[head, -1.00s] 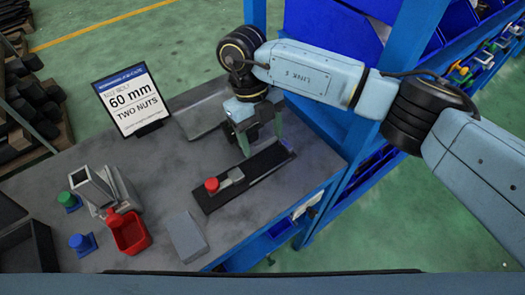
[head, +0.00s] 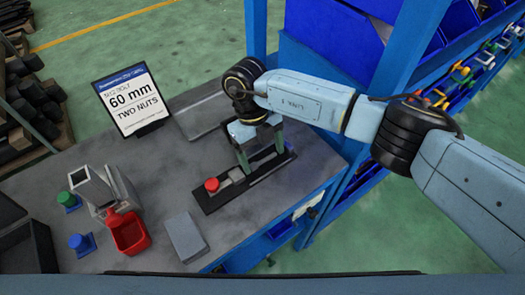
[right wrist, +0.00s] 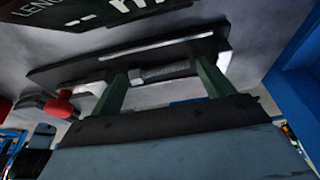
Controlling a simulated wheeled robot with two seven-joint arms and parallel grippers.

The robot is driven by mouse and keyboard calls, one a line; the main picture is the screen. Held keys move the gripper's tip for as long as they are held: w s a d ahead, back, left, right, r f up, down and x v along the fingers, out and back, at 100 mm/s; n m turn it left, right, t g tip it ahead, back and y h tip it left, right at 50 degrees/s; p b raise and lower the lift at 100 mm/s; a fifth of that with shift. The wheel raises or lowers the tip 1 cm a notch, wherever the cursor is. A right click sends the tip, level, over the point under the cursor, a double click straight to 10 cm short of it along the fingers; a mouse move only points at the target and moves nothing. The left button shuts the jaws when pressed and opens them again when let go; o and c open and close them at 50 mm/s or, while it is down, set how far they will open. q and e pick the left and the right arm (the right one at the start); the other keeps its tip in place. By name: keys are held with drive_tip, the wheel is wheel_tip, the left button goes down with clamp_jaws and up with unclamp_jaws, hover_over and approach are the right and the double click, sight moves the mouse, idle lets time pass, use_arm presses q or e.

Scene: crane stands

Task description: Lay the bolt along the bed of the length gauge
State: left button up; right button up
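The length gauge (head: 215,203) is a dark bar lying slantwise on the grey bench, with a red knob (head: 211,184) and grey slider at its near left end. My right gripper (head: 262,162) is low over its right half, one finger toward each end of the bar. In the right wrist view the bolt (right wrist: 162,72), grey and threaded, spans lengthwise between the two green fingertips (right wrist: 161,78), along the gauge's bed (right wrist: 75,68). Its ends appear to meet the fingers. I cannot tell whether it touches the bed. My left gripper is not in view.
A sign (head: 127,100) reads 60 mm, two nuts. A red bin (head: 131,234), a grey block (head: 185,237), a grey upright holder (head: 95,187) and green and blue knobs stand left of the gauge. A blue rack (head: 335,45) rises behind the bench's right edge.

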drive_tip(key=shift+o, duration=0.8)
drive_tip(key=shift+r, duration=0.2)
drive_tip(key=v, duration=1.2)
drive_tip(key=shift+b, duration=0.4)
drive_tip(key=shift+f, duration=0.1)
